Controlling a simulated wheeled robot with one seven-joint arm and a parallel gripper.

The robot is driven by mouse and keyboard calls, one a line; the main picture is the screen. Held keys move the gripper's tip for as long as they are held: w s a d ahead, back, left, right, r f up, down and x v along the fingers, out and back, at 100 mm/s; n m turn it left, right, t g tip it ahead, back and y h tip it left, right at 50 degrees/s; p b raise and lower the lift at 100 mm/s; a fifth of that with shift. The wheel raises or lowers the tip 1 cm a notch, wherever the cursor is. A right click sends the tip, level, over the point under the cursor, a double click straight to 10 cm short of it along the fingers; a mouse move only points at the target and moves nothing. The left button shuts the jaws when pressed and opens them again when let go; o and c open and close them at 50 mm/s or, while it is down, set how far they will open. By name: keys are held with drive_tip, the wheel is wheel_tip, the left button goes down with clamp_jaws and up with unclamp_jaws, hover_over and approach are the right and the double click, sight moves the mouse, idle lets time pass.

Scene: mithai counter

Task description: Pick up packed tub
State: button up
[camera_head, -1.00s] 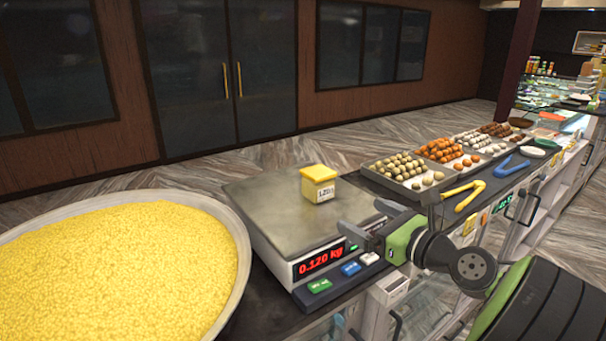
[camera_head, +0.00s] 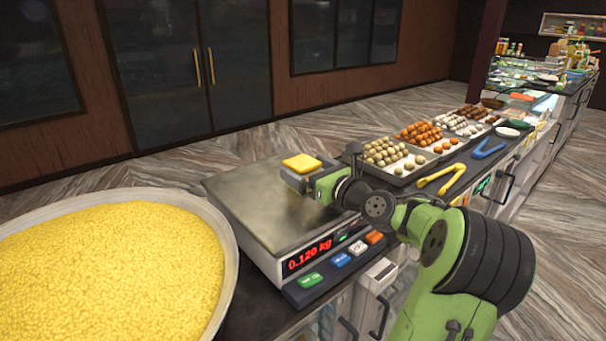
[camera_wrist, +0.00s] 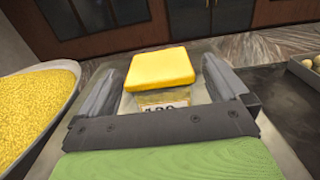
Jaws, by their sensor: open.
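The packed tub has a yellow lid and a white label, and it stands upright on the steel plate of the scale (camera_head: 257,212). In the head view only the lid of the packed tub (camera_head: 303,163) shows clearly; my gripper (camera_head: 297,180) hides most of its body. In the wrist view the tub (camera_wrist: 160,72) sits between the two fingers of my gripper (camera_wrist: 160,88), one on each side. The jaws are open, with a gap visible on both sides of the tub. The scale display reads 0.120 kg.
A wide pan of yellow grains (camera_head: 110,270) stands left of the scale. Trays of round sweets (camera_head: 395,160) lie to the right, with yellow tongs (camera_head: 440,178) and blue tongs (camera_head: 489,149) beside them. The scale's left part is bare.

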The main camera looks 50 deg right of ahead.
sight(303, 161)
drive_tip(key=shift+w+d+f, duration=0.1)
drive_tip(key=shift+w+d, duration=0.1)
drive_tip(key=shift+w, duration=1.05)
drive_tip(key=shift+s, duration=0.25)
drive_tip(key=shift+c, duration=1.1)
drive_tip(key=c, duration=1)
wheel_tip(303, 161, up, 10)
drive_tip(key=shift+r+p, duration=0.1)
drive_tip(key=shift+p, duration=1.15)
